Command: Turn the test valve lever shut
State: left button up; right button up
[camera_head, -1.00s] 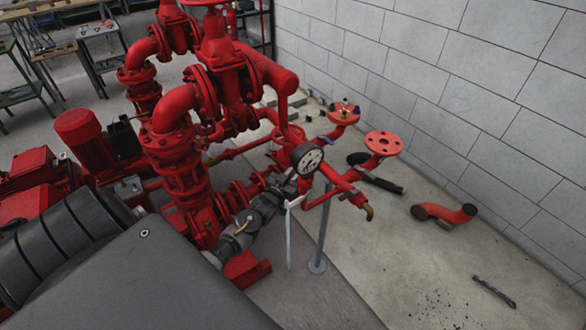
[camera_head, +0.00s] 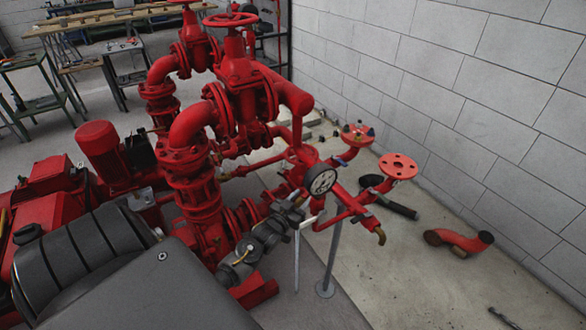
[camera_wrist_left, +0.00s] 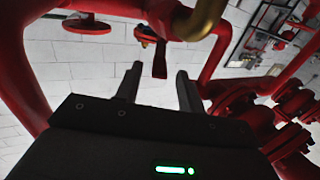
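A red lever (camera_wrist_left: 160,60) with a brass fitting at its upper left shows in the left wrist view, just beyond the fingertips and between them; I take it as the test valve lever. My left gripper (camera_wrist_left: 158,78) is open, its two dark fingers apart with nothing visibly clasped. I cannot tell whether a finger touches the lever. In the head view, my left gripper (camera_head: 306,215) is below the pressure gauge (camera_head: 321,180), among the red pipes, left of a brass outlet (camera_head: 380,236). The lever is too small to make out clearly there. My right gripper is out of view.
Red pump pipework (camera_head: 195,185) crowds around the gripper. A grey post (camera_head: 330,262) stands just below it. A brass pipe (camera_wrist_left: 207,18) and red pipes are close in the wrist view. A loose red elbow (camera_head: 460,240) lies on the floor by the wall.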

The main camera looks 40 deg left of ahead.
pick_arm(q)
jog(key=s+b, duration=0.1)
jog(key=s, duration=0.6)
jog(key=shift+d, duration=0.45)
